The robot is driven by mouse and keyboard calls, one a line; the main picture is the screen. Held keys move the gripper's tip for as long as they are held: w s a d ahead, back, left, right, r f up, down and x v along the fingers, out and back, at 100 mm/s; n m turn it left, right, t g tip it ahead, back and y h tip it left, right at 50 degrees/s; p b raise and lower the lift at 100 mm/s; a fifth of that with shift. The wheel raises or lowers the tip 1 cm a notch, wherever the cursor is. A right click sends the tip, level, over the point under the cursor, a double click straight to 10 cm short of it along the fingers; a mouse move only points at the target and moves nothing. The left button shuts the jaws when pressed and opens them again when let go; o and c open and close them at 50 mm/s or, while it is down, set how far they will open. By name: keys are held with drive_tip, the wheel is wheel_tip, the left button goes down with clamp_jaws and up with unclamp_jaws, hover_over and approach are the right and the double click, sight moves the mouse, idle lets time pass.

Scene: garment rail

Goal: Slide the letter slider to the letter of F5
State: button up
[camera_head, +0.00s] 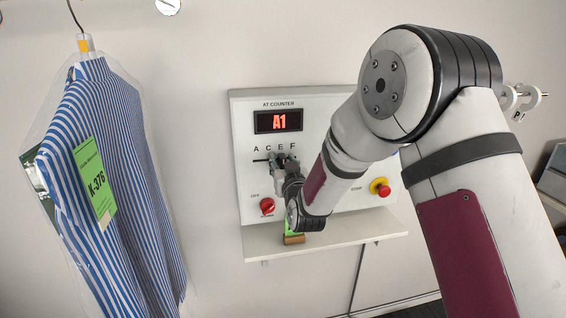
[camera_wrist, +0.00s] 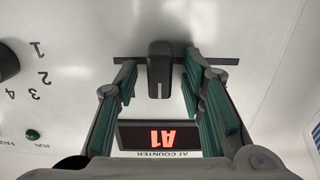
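The control panel (camera_head: 245,125) is on the wall, with a lit display (camera_head: 278,121) reading A1. My gripper (camera_head: 281,160) is at the panel just below the letters and hides the knob in the head view. In the wrist view its two fingers stand open on either side of the knob, with gaps on both sides.
A red knob (camera_head: 267,206) is at the panel's lower left and a red-and-yellow stop button (camera_head: 380,187) at its lower right. A shelf (camera_head: 340,236) below bears a small green-and-brown item (camera_head: 294,239). A bagged striped shirt (camera_head: 120,170) hangs at left.

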clamp_jaws()
drive_tip(key=d, duration=0.2)
drive_tip(key=w+d, duration=0.1)
drive_tip(key=d, duration=0.1)
drive_tip(key=shift+w, duration=0.15)
unclamp_jaws()
idle(0.3)
approach(295, 155)
drive_tip(key=v, duration=0.5)
